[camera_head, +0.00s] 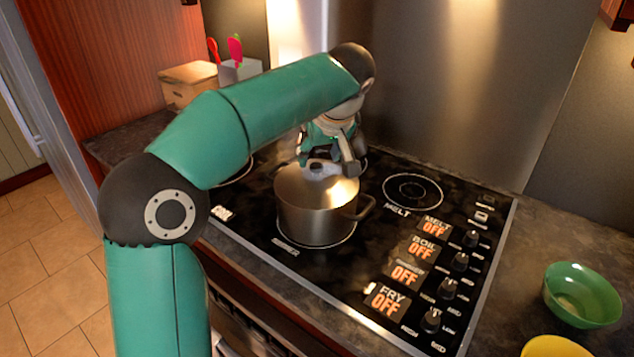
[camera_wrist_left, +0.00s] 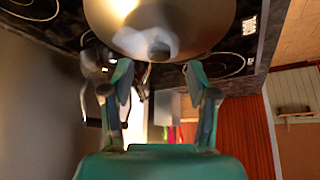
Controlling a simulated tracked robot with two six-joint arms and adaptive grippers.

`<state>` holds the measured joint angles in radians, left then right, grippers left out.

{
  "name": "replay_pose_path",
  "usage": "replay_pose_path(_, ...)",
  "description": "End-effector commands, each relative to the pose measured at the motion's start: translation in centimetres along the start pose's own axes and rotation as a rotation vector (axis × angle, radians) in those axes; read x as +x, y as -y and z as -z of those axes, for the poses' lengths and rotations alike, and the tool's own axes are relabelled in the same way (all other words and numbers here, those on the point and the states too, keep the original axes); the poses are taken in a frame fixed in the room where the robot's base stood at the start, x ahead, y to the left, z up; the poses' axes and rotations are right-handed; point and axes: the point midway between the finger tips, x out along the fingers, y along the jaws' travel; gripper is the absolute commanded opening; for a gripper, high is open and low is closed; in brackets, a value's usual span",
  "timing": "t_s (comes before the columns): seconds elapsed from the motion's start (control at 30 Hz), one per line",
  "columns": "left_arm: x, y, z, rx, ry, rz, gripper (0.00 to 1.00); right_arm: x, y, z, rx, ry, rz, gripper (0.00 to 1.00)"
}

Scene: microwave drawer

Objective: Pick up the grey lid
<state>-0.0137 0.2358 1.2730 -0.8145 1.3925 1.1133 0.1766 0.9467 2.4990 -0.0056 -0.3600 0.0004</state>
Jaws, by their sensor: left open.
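The grey lid (camera_head: 300,188) sits on a metal pot (camera_head: 315,223) on the cooktop. In the left wrist view the lid (camera_wrist_left: 125,28) fills the top middle, with its small knob (camera_wrist_left: 159,50) facing the camera. My left gripper (camera_head: 331,168) is over the lid, close to its knob. In the left wrist view my left gripper (camera_wrist_left: 159,76) is open, with one finger on each side of the knob's line and nothing between them. The head view does not show clearly whether the fingers touch the lid. My right gripper is not in view.
The black cooktop (camera_head: 382,237) has labelled controls along its right side. A green bowl (camera_head: 582,292) and a yellow bowl (camera_head: 556,347) stand on the right counter. A wooden box (camera_head: 188,84) and a utensil holder (camera_head: 240,71) stand at the back left.

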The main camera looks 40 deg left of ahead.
Motion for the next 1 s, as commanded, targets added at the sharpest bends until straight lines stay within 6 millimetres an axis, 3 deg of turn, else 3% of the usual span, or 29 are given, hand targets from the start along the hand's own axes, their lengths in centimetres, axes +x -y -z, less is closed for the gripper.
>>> replay_pose_path(0.4, 4.8, -0.1, 0.0, -0.001, 0.002, 0.003, 0.59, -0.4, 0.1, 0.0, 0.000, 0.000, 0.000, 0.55)
replay_pose_path(0.7, 5.2, -0.2, 0.0, -0.001, 0.000, 0.000, 0.59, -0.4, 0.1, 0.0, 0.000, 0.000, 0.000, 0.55)
replay_pose_path(1.0, 5.3, -0.2, -0.1, 0.000, 0.002, 0.001, 0.09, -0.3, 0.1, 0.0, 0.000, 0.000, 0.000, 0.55)
